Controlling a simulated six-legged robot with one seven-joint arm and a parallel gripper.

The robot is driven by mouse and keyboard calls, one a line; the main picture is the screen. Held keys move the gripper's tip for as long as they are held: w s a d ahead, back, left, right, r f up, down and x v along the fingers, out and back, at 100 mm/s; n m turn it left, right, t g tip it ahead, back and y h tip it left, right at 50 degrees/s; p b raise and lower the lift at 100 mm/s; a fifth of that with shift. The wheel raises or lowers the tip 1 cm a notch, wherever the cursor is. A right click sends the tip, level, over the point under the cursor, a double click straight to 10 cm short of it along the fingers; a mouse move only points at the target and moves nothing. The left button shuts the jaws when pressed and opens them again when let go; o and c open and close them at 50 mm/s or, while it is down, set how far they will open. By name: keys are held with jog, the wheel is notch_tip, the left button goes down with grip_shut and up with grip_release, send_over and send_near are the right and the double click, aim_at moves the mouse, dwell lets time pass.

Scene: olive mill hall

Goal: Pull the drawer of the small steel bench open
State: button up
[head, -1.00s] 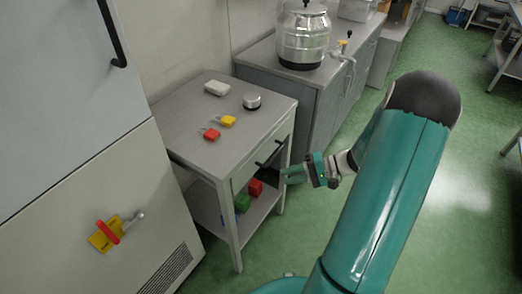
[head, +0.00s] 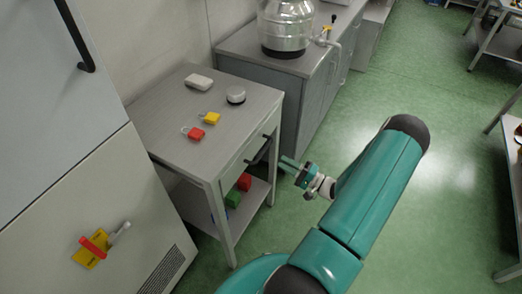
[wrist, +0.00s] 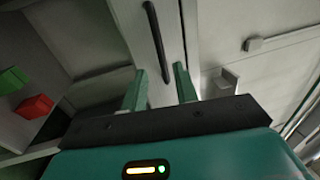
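The small steel bench (head: 168,122) stands left of centre in the head view. Its drawer front (head: 236,165) faces right, looks flush with the frame and carries a black bar handle (head: 266,139). My gripper (head: 281,164) is just right of the drawer front, near the handle. In the wrist view my gripper (wrist: 159,82) is open, its two teal fingers apart and nothing held. The black handle (wrist: 155,35) runs up from between the fingertips in that picture. I cannot tell whether the fingertips reach around it in depth.
On the bench top are a red padlock (head: 195,133), a yellow padlock (head: 212,118), a round tin (head: 236,96) and a white box (head: 199,82). Red (head: 244,181) and green (head: 233,198) blocks lie on the lower shelf. A tall cabinet (head: 98,205) stands left.

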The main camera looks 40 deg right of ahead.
aim_at(264, 150)
jog(key=x, duration=0.9)
jog(key=shift+w+a+r, duration=0.15)
jog(key=shift+w, duration=0.1)
grip_shut()
